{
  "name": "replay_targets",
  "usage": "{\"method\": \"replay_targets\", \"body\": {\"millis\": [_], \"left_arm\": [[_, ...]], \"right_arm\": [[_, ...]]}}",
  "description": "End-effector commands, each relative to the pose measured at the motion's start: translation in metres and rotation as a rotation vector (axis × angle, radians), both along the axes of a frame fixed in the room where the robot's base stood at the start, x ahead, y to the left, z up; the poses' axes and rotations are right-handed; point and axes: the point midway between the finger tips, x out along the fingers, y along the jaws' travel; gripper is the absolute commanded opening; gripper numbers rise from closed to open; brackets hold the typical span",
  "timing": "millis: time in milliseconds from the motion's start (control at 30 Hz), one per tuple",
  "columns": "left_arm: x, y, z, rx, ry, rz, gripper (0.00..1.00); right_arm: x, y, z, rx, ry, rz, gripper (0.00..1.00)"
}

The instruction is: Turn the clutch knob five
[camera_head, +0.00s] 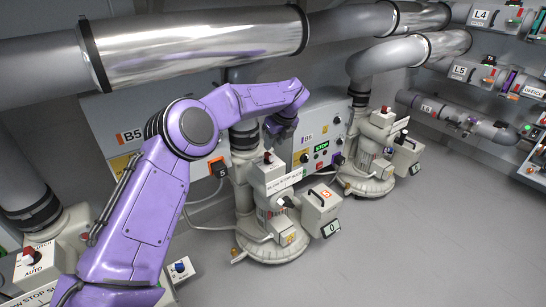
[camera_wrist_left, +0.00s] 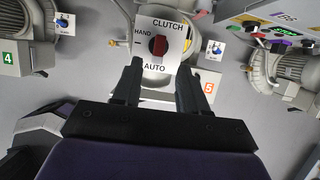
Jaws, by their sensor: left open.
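The clutch knob of blower five (camera_wrist_left: 158,45) is a small red knob on a white plate (camera_wrist_left: 174,28) marked CLUTCH, HAND and AUTO. I cannot tell which mark it points to. In the head view the knob (camera_head: 267,157) sits on top of a pale control box (camera_head: 268,176) on the blower. My left gripper (camera_wrist_left: 159,66) is open, with its two dark fingertips spread either side of the knob's line and just short of it in the wrist picture. No contact shows. In the head view the left gripper (camera_head: 280,130) hangs above and behind the box. My right gripper is not in view.
An orange 5 marks the box (camera_head: 322,207) at the blower's side. Another blower (camera_head: 370,160) is to the right, another clutch box (camera_head: 35,262) lower left. Large pipes run overhead. The floor (camera_head: 440,230) at right is clear.

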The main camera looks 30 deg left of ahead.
Motion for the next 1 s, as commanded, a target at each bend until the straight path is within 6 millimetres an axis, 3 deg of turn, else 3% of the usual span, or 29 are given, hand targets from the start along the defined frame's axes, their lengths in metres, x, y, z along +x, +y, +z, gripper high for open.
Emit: {"method": "replay_targets", "body": {"millis": [100,267,633,767,1000], "left_arm": [[0.003,0.011,-0.029,0.002,0.003,0.002,0.43],[0.008,0.019,-0.052,0.003,0.003,-0.003,0.43],[0.011,0.021,-0.06,0.003,0.002,-0.007,0.43],[0.011,0.021,-0.06,0.004,0.002,-0.007,0.0],[0.01,0.021,-0.06,0.004,0.002,-0.013,0.0]], "right_arm": [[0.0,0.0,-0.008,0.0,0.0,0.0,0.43],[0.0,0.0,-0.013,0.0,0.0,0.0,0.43],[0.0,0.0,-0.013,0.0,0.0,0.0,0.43],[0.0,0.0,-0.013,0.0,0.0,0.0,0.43],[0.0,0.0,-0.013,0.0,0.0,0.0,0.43]]}}
